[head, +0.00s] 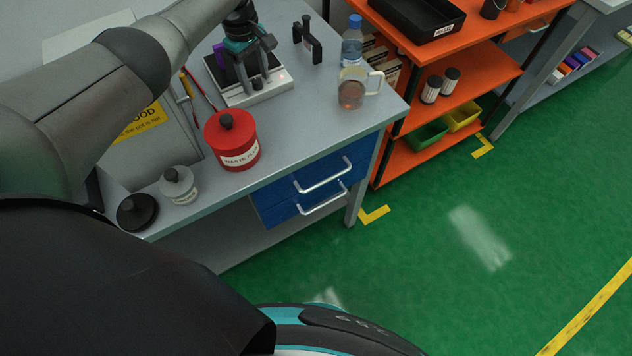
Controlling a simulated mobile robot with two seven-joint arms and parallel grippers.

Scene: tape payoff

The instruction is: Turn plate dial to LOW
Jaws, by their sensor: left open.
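The plate (272,90) is a flat white unit with a dark top on the grey bench, with a small light on its front right. A small dark knob, which looks like its dial (257,84), shows near the front edge. Its marks and setting are too small to read. My left gripper (253,62) is open over the plate, just behind and above the dial. It hides part of the plate's top, and I cannot tell whether it touches the dial. My right gripper is not in view.
A red waste can (232,147), a small grey pot (179,189), a black handheld object (308,42), a bottle (352,45) and a glass jug (352,90) stand on the bench. Blue drawers (305,190) are below. An orange shelf (450,95) stands right; green floor is clear.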

